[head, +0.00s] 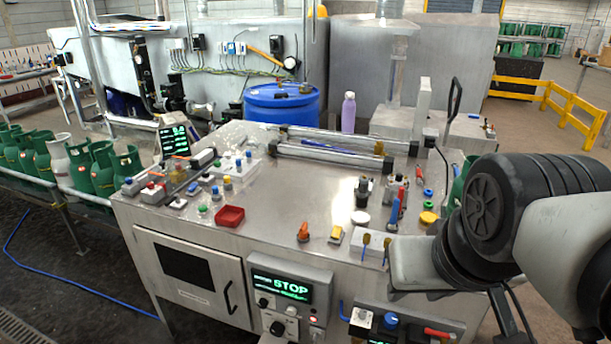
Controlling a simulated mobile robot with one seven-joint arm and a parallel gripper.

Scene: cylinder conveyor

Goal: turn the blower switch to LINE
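I cannot tell which control is the blower switch, as no label reading LINE is legible. A grey control box (318,283) on the front of the steel bench has a green display (280,287) reading STOP. Below the display are a small dark knob (263,302) and a larger black rotary knob (277,328). A second panel to the right carries a white knob (361,317), a blue knob (391,320) and a red handle (438,333). My arm enters from the right. Its grey end part (412,264) is over the bench's front right corner; no fingertips can be made out.
The steel bench top (270,190) holds many small buttons, a red tray (230,216) and several coloured tools. A blue drum (281,105) and a purple bottle (348,112) stand behind. Green cylinders (127,169) line the left conveyor. A blue hose (90,290) crosses the floor.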

